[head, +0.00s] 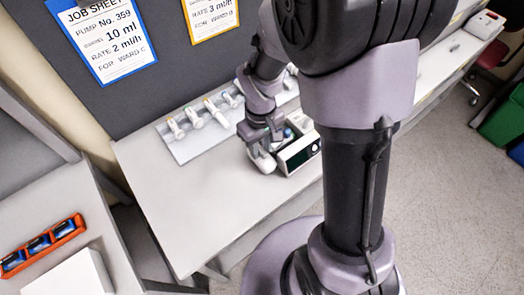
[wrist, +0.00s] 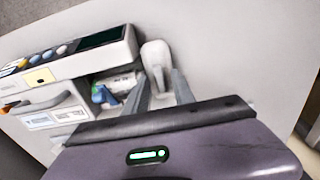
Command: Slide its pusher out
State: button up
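The pump (head: 298,150) is a white box with a dark screen on the bench. In the wrist view the pump (wrist: 75,62) shows its screen, a row of buttons and an open bay. A white syringe barrel (wrist: 125,80) with blue and green parts lies in the bay. The pusher (wrist: 156,56) is a pale rounded block at the pump's right end; it also shows in the head view (head: 264,161). My gripper (wrist: 161,76) has its two grey fingers apart, one on each side of the pusher. Whether they touch it is unclear. The pusher's lower part is partly hidden.
A grey tray (head: 180,150) with several syringes lies at the bench's back, beside the pump. Job sheets (head: 104,35) hang on the dark board behind. An orange rack (head: 42,246) of blue items sits on the left side table. The bench's front left (head: 190,215) is clear.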

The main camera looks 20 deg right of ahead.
grip_shut()
jog(key=shift+s+a+b, duration=0.2)
jog(key=shift+s+a, duration=0.2)
jog(key=shift+a, duration=0.8)
jog(key=shift+s+a+b, duration=0.15)
jog(key=shift+s+a, duration=0.2)
jog(key=shift+a, duration=0.8)
jog(key=shift+s+a+b, duration=0.2)
jog(key=shift+s+a, duration=0.2)
jog(key=shift+a, duration=1.05)
jog(key=shift+o, duration=0.2)
grip_release()
jog(key=shift+s, duration=0.1)
notch_tip(320, 180, up, 7)
jog(key=p, duration=0.6)
